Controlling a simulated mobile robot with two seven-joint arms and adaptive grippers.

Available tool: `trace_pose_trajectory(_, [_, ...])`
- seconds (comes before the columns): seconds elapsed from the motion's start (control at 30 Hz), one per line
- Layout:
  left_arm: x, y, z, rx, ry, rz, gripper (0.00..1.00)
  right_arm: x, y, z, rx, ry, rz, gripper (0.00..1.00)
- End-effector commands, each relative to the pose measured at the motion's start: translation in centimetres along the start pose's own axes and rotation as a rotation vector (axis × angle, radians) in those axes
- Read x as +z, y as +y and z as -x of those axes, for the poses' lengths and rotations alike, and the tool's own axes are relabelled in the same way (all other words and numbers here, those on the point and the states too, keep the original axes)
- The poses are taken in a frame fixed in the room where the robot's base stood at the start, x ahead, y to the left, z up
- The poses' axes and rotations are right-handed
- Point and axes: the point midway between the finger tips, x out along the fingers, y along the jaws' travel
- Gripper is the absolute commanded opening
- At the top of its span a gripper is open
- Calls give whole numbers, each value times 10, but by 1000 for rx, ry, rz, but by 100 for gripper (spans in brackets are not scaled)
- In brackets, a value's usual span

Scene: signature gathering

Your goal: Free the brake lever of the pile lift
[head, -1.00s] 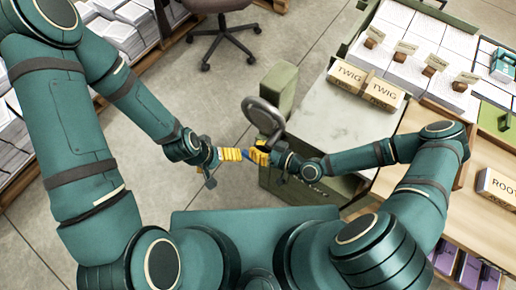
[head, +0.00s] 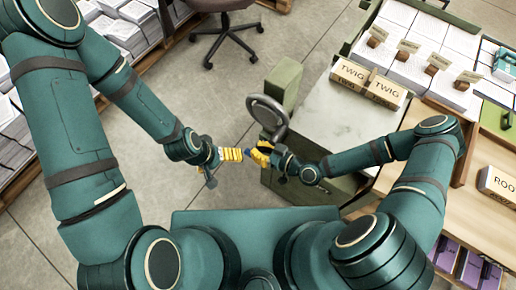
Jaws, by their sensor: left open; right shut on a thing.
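The pile lift is a green machine with a pale flat top (head: 338,118), a green post (head: 284,84) and a dark grey ring-shaped wheel (head: 268,112) on its left side. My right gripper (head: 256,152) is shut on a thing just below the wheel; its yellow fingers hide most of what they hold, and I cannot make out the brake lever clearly. My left gripper (head: 232,155) is open, left of the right gripper, with its yellow fingers pointing towards it. The two grippers are very close; I cannot tell whether they touch.
Signs reading TWIG (head: 368,82) stand at the lift top's right edge. Paper stacks (head: 405,68) and small signed blocks lie beyond. A wooden table (head: 484,150) is at the right. A wheeled chair (head: 226,35) stands behind. Bare floor (head: 190,85) lies left of the lift.

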Motion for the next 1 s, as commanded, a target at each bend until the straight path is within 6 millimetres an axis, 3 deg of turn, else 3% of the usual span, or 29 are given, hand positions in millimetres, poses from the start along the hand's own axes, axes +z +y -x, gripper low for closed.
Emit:
trace_pose_trajectory(0.7, [0, -1, -2, 0, 0, 0, 100, 48, 2, -12, 138, -1, 553, 0])
trace_pose_trajectory(1.0, [-1, -3, -7, 0, 3, -1, 100, 58, 5, -15, 146, -1, 584, 0])
